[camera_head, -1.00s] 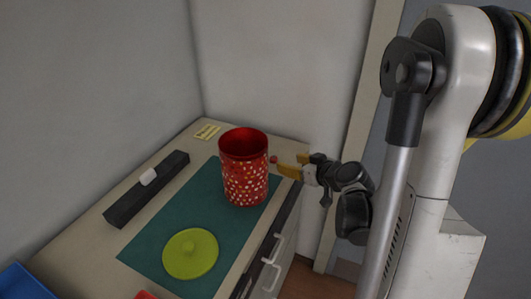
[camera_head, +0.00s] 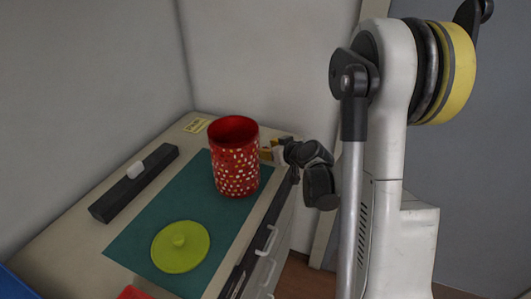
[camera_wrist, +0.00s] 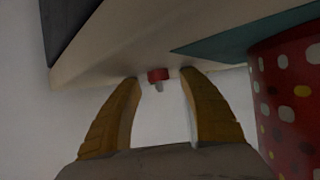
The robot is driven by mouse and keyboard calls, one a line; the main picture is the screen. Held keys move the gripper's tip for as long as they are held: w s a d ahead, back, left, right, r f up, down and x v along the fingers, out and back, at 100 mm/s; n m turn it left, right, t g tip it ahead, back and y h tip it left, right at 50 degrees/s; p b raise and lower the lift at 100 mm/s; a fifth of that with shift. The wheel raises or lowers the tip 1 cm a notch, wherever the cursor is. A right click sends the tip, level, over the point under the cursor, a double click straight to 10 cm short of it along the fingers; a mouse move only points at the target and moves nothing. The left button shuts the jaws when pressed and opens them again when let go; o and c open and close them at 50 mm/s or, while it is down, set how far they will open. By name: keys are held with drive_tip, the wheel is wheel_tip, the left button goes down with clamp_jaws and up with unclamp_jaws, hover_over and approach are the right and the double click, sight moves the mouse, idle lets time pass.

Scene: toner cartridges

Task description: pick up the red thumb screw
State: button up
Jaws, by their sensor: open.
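The red thumb screw (camera_wrist: 158,75) shows in the wrist view, with a red head and a short grey tip. It lies between my fingertips, near the edge of the pale tabletop (camera_wrist: 120,55). There is a visible gap between the screw and each finger. My gripper (camera_wrist: 158,78) is open with its two yellow fingers on either side of the screw. In the head view my gripper (camera_head: 266,152) is just right of the red spotted canister (camera_head: 236,165), and I cannot make out the screw there.
The canister also stands at the right in the wrist view (camera_wrist: 290,95), close to my right finger. A green lid (camera_head: 180,247) lies on the teal mat (camera_head: 170,210). A yellow note (camera_head: 197,125) is at the back.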

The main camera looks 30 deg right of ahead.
drive_tip(key=c, duration=0.9)
drive_tip(key=shift+o, duration=0.2)
drive_tip(key=shift+r, duration=0.1)
